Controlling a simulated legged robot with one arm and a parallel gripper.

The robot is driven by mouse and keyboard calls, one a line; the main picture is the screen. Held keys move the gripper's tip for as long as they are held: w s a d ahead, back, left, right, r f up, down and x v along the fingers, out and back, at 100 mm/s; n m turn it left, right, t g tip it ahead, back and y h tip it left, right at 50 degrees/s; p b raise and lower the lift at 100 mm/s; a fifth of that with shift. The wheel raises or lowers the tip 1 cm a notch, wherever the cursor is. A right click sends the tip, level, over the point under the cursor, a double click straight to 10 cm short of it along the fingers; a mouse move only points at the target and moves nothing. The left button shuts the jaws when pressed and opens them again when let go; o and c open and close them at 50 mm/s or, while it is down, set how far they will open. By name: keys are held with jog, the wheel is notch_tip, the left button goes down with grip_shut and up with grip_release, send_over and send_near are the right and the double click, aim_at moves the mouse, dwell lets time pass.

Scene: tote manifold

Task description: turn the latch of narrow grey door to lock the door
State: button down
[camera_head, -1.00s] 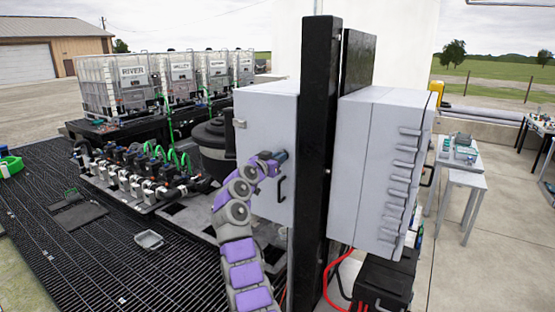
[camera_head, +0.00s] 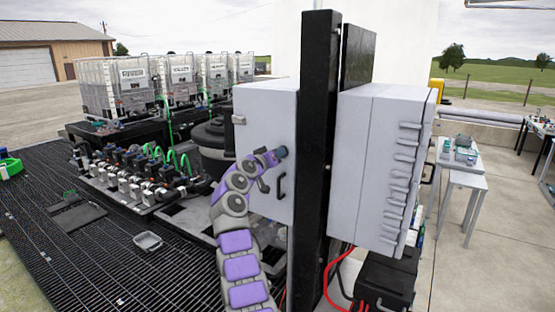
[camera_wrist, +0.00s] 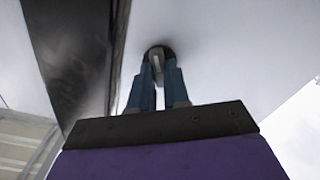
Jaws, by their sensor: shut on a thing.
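The narrow grey door (camera_head: 264,120) is the light grey cabinet face left of the black post, and it looks closed. A dark handle (camera_head: 282,187) sits on its lower right. The latch (camera_wrist: 158,56) shows in the wrist view as a small round dark fitting with a light grey tab on the door surface. My gripper (camera_head: 281,153) is at the door's right side, above the handle. In the wrist view its two blue fingers (camera_wrist: 160,75) are shut on the latch tab from both sides. In the head view the gripper hides the latch.
A black post (camera_head: 318,150) stands just right of the door. A larger grey cabinet (camera_head: 375,150) with several hinges or clasps is right of it. A manifold with valves (camera_head: 130,170) and white totes (camera_head: 115,85) stand to the left.

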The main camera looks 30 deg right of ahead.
jog(key=shift+w+a+f+n+b, duration=0.1)
jog(key=shift+n+b, duration=0.65)
jog(key=shift+n, duration=2.4)
jog(key=shift+w+a+f+n+b, duration=0.1)
jog(key=shift+n+b, duration=0.6)
jog(key=shift+n, duration=2.45)
jog(key=c, duration=1.5)
grip_release()
jog(key=o, duration=0.3)
jog(key=shift+w+f, duration=0.15)
jog(key=shift+w, duration=0.1)
jog(key=shift+o, duration=0.5)
jog(key=shift+s+a+r, duration=0.1)
jog(key=shift+s+r, duration=0.1)
jog(key=shift+s, duration=0.05)
